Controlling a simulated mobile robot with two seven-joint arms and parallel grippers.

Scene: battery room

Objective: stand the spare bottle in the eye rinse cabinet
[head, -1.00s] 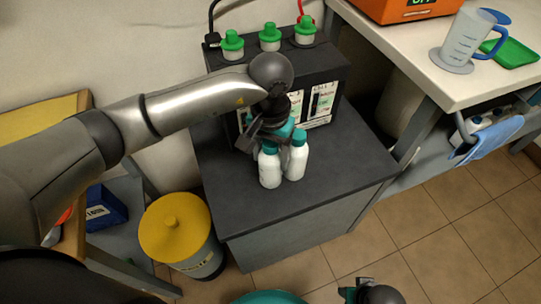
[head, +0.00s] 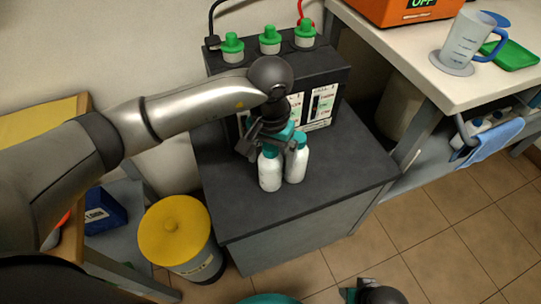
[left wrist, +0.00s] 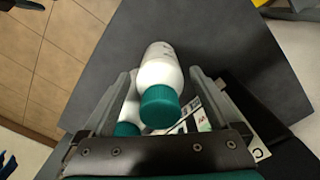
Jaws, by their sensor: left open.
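Two white bottles with teal caps stand side by side on a dark bench top, the left one (head: 270,174) and the right one (head: 298,164). My left gripper (head: 268,147) is above them, pointing down, its fingers open. In the left wrist view the left bottle (left wrist: 158,70) shows between the open fingers (left wrist: 163,98), with a gap on each side. I cannot make out the eye rinse cabinet.
A black case (head: 330,75) with three green-capped posts (head: 270,37) stands just behind the bottles. A yellow-lidded bin (head: 172,225) stands left of the bench. A white table (head: 420,35) at right holds a jug (head: 465,42). The bench front (head: 290,212) is clear.

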